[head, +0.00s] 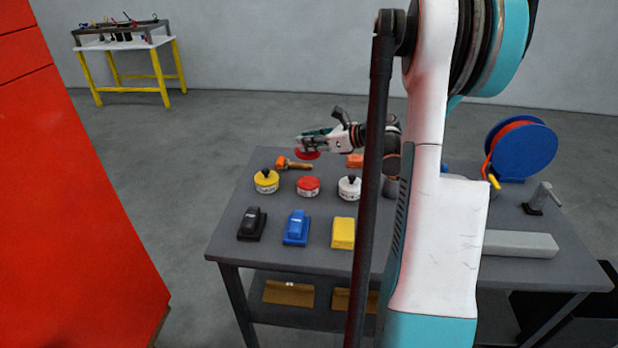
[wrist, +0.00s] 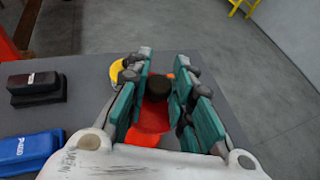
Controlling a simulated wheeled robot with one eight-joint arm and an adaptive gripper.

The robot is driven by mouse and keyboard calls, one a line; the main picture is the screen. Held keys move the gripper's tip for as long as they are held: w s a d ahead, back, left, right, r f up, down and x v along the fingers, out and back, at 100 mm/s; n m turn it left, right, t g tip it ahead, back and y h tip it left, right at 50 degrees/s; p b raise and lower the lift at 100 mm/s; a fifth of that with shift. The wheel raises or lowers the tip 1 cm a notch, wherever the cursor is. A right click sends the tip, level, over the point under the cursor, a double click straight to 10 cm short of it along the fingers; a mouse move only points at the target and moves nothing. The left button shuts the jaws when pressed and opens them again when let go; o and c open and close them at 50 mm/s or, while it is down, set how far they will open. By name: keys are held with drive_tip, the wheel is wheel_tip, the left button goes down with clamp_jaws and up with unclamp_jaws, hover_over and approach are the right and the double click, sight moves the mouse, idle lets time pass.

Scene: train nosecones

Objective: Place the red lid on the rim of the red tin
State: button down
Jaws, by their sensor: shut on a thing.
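My gripper (head: 312,142) is shut on the dark knob of the red lid (head: 307,155) and holds it above the table. In the wrist view the lid (wrist: 154,118) hangs between the fingers of my gripper (wrist: 162,78). The red tin (head: 308,188), with a white label, stands upright on the table, below the lid and apart from it in the head view. In the wrist view a bright red part of the tin (wrist: 143,140) shows past the lid; the rest is hidden by the lid and fingers.
A yellow tin (head: 265,184) and a white tin (head: 349,188), both with dark knobs, flank the red tin. An orange-headed tool (head: 294,165) lies behind. Black (head: 251,224), blue (head: 296,228) and yellow (head: 342,233) blocks lie in front. A blue reel (head: 522,150) stands at the right.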

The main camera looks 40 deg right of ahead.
wheel_tip(320, 180, down, 11)
drive_tip(key=b, duration=0.3)
drive_tip(key=shift+f, duration=0.1)
drive_tip(key=shift+f+b, duration=0.15)
drive_tip(key=shift+b, duration=0.15)
drive_tip(key=c, duration=1.4)
unclamp_jaws()
drive_tip(key=shift+s+d+r+p, duration=0.1)
drive_tip(key=shift+s+r+p, duration=0.05)
drive_tip(key=shift+r+p, duration=0.2)
drive_tip(key=p+v, duration=0.2)
drive_tip(key=v, duration=0.9)
drive_tip(key=shift+s+p, duration=0.25)
drive_tip(key=shift+p, duration=0.05)
